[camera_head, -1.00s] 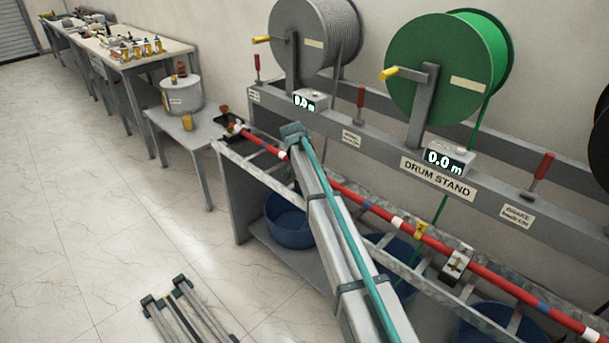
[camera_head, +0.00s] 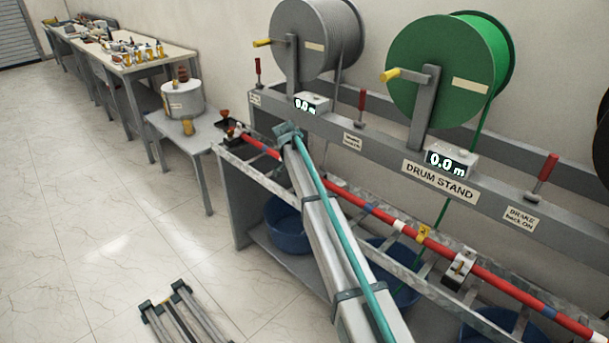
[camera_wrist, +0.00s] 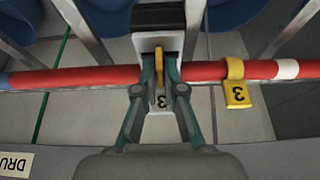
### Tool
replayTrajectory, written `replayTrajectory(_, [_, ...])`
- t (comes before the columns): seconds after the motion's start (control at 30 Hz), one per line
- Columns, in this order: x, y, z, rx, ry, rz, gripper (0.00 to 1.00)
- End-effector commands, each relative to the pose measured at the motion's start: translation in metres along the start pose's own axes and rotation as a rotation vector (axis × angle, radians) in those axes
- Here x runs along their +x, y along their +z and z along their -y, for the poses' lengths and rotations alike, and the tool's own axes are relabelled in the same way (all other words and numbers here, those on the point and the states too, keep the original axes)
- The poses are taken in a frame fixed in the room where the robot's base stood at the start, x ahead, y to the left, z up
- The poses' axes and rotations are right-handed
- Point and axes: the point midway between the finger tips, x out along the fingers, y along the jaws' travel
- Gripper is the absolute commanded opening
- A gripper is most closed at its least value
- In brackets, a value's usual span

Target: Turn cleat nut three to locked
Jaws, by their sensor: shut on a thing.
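In the wrist view my gripper (camera_wrist: 160,82) is shut on the yellow cleat nut (camera_wrist: 160,64), one finger on each side of it. The nut shows as a narrow upright piece, lying across the line of the red cable. It sits on a cleat with a white and black body (camera_wrist: 158,18) around the cable (camera_wrist: 70,78). A "3" label (camera_wrist: 163,101) shows between the fingers. A yellow tag (camera_wrist: 237,92) marked 3 hangs on the cable at the right. In the head view my arm hides this cleat.
Another cleat (camera_head: 459,268) and a yellow tag marked 2 (camera_head: 422,234) sit farther right along the cable in the head view. The drum stand (camera_head: 380,160) runs behind it. Blue tubs (camera_head: 285,222) stand below the ladder rack. The floor at left is mostly clear.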

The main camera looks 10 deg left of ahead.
Motion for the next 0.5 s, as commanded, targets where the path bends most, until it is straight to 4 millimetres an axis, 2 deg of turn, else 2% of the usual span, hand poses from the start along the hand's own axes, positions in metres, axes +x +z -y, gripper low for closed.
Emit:
replayTrajectory(0.1, [-0.0004,0.0,0.0002,0.002,-0.001,0.0,0.0])
replayTrajectory(0.13, [-0.0004,0.0,0.0002,0.002,-0.001,0.0,0.13])
replayTrajectory(0.17, [-0.0004,0.0,0.0002,0.002,-0.001,0.0,0.18])
replayTrajectory(0.5, [-0.0012,0.0,0.0002,0.0,-0.001,0.0,0.19])
